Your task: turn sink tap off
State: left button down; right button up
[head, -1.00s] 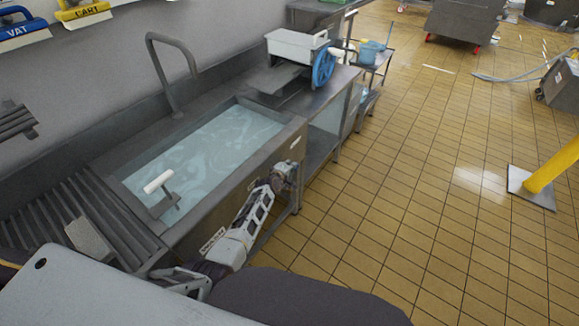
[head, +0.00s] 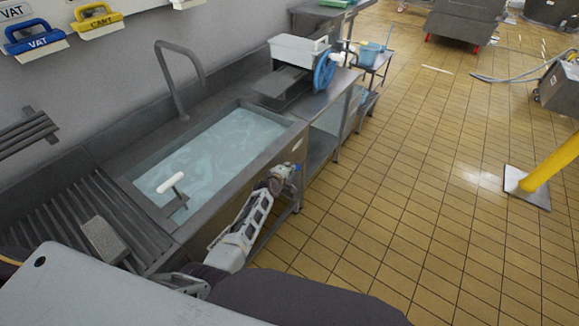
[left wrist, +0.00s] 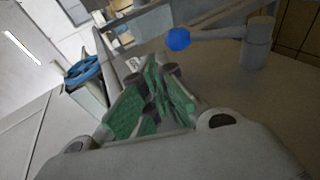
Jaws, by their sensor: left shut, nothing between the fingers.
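The sink's bent metal spout (head: 178,75) rises behind a basin of water (head: 215,150). I see no clear stream below it. In the left wrist view, a grey lever with a blue ball end (left wrist: 178,39) reaches out from a grey cylinder (left wrist: 257,45); it may be the tap's handle. A small blue spot also shows beside my left gripper (head: 284,176) in the head view. My left gripper is at the sink's front right corner, below the rim. Its green-padded fingers (left wrist: 155,98) are shut and empty, close to the lever but apart from it. My right gripper is out of view.
A white-handled fitting (head: 172,184) stands at the basin's near left corner. A machine with a blue wheel (head: 325,69) sits on the counter to the right. A slatted drainboard (head: 75,215) lies left. The tiled floor (head: 400,200) to the right is clear up to a yellow post (head: 550,165).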

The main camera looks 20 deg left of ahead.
pick_arm(q)
jog(key=s+r+p, duration=0.4)
jog(key=s+r, duration=0.1)
jog(key=s, duration=0.1)
jog(key=shift+a+r, duration=0.2)
jog(key=shift+r, duration=0.2)
dwell(0.6)
jog(key=shift+p, duration=0.3)
dwell(0.4)
